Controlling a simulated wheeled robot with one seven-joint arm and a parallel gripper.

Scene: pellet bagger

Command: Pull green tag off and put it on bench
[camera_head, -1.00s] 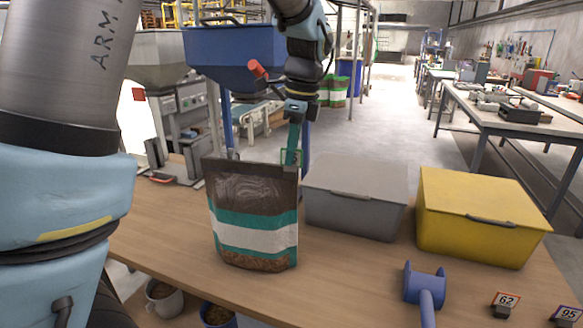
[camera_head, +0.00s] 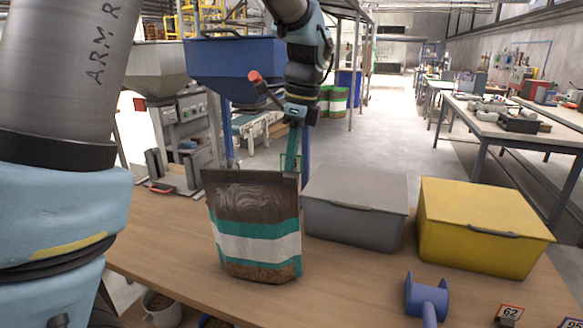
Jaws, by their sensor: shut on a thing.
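A brown pellet bag (camera_head: 257,248) with teal and white bands stands upright on the wooden bench (camera_head: 180,250). A green-edged tag (camera_head: 290,162) shows at the bag's top right corner. My gripper (camera_head: 294,148) points down at this corner from above and behind. It is shut on the green tag, with a narrow teal-green piece showing below the wrist. The fingertips and the tag's lower part are small and partly hidden by the bag's top edge. I cannot tell whether the tag is still attached to the bag.
A grey lidded bin (camera_head: 355,205) stands just right of the bag, and a yellow lidded bin (camera_head: 480,225) beyond it. Bare bench lies left of the bag and between bag and mallet.

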